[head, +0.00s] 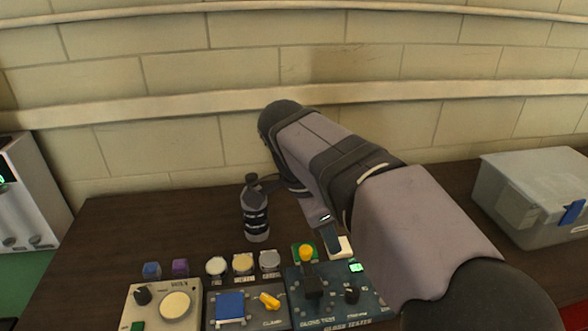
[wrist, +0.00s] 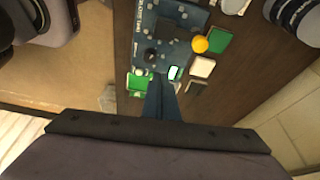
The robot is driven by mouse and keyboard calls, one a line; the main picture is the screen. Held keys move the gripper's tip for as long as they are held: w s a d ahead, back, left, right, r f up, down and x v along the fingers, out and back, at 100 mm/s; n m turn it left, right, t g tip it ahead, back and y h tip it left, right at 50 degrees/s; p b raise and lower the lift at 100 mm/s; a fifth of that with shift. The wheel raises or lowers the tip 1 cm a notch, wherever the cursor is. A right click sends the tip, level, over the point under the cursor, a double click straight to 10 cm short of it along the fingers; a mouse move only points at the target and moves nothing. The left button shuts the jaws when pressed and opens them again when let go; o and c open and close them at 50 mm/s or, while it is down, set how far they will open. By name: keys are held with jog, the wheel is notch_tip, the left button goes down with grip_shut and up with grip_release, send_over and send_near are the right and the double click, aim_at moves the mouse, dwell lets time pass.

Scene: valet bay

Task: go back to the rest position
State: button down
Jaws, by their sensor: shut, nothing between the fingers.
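My gripper shows in the wrist view as two dark blue fingers (wrist: 160,97) closed together, with nothing between them. They point toward the panel edge with the small lit display (wrist: 175,72). In the head view my arm reaches in from the lower right and bends over near the wall. The fingers (head: 332,239) are partly seen there beside a white pad (head: 345,247), which also shows in the wrist view (wrist: 203,67). I cannot tell the exact height of the fingertips above the table.
A blue-grey panel (head: 376,305), a yellow knob (head: 306,252) on a green base, a grey panel with a blue pad (head: 230,306) and a beige dial box (head: 185,290) crowd the front. A lidded grey bin (head: 535,200) stands right, a white machine (head: 38,190) left. The wall is behind.

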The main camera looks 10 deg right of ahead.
jog(key=s+n+y+p, duration=0.3)
jog(key=s+n+p, duration=0.8)
jog(key=n+p, duration=0.6)
jog(key=p, duration=0.4)
jog(key=shift+s+y+p, duration=0.15)
jog(key=shift+y+p, duration=0.15)
jog(key=shift+y, duration=0.1)
jog(key=shift+f, duration=0.1)
dwell(1.5)
